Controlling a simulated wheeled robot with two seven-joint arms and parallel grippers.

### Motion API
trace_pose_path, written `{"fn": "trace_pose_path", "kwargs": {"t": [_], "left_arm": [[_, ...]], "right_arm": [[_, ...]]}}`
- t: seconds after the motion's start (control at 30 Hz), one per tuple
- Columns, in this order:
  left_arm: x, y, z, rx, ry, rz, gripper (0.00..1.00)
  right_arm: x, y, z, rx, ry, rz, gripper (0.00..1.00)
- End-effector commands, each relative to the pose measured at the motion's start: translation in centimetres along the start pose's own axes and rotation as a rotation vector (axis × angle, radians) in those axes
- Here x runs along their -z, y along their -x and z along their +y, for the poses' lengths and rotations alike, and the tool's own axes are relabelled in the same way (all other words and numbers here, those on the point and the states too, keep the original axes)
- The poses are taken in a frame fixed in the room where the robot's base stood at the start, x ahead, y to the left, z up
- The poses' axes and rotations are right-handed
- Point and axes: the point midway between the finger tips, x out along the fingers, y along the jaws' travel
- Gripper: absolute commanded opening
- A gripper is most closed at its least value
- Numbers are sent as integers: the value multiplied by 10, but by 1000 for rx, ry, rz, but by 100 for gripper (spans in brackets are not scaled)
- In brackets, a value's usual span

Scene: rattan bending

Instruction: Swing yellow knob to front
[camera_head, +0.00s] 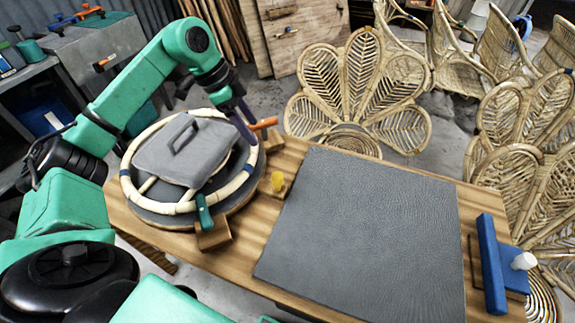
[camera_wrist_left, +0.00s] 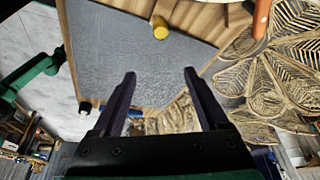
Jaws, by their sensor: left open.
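The small yellow knob (camera_head: 277,181) stands on a wooden block at the table, just right of the round rattan frame. It also shows near the top of the left wrist view (camera_wrist_left: 160,28). My left gripper (camera_head: 246,128) is over the frame's back right edge, close to an orange handle (camera_head: 264,124) and behind the knob. Its two dark fingers are apart with nothing between them in the left wrist view (camera_wrist_left: 160,76). The knob is beyond the fingertips, not touched. My right gripper is not in view.
The rattan ring (camera_head: 128,187) lies under a grey seat cushion (camera_head: 180,150). A green handle (camera_head: 204,212) is at its front. A grey mat (camera_head: 365,230) covers the table's middle. A blue fixture (camera_head: 491,265) with a white knob (camera_head: 523,261) is at right. Rattan chairs (camera_head: 360,90) stand behind.

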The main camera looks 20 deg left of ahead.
Motion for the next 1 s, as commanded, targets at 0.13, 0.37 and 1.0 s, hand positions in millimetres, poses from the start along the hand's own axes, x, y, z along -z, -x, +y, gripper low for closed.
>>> {"fn": "trace_pose_path", "kwargs": {"t": [0.13, 0.37, 1.0], "left_arm": [[-14, -34, 0, -1, -1, 1, 77], [-27, -67, 0, -1, -2, 2, 77], [-27, -186, 2, -6, -2, 3, 77]], "right_arm": [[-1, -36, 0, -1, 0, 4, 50], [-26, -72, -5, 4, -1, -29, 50], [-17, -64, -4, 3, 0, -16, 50]]}}
